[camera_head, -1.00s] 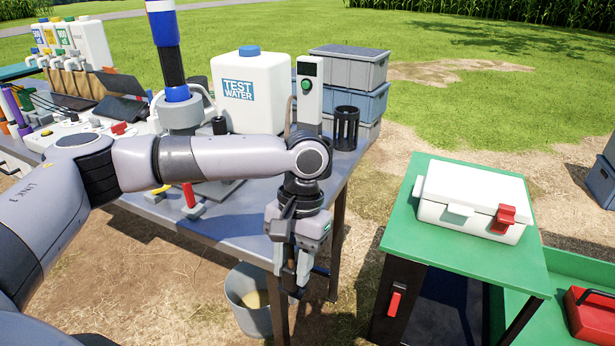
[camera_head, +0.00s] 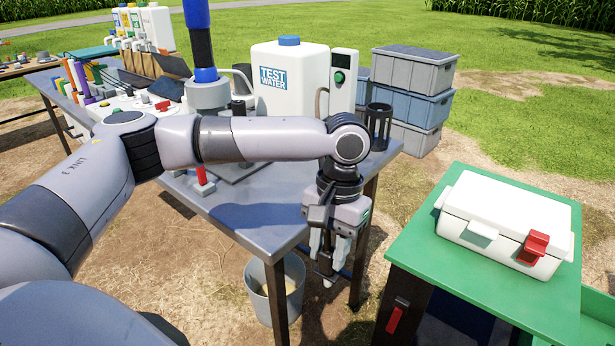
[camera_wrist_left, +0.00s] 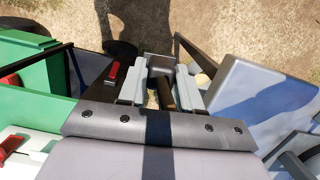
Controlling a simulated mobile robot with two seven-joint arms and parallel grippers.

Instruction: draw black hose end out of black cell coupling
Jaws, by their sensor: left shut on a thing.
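My left gripper (camera_head: 328,262) points down just off the front right edge of the grey table (camera_head: 240,215), over open ground. It is shut on a dark, thin rod-like piece that looks like the black hose end (camera_wrist_left: 165,94), seen between the two pale fingers in the left wrist view. A grey block (camera_wrist_left: 158,66) shows beyond the fingertips there; I cannot tell if the piece touches it. I cannot make out the black cell coupling for certain; my fingers and forearm hide much of that spot. My right gripper is not in view.
A bucket (camera_head: 257,303) stands on the ground beside the table leg. A white test water container (camera_head: 288,82) and a black slotted cylinder (camera_head: 379,122) stand on the table. A green stand with a white case (camera_head: 506,218) is at the right.

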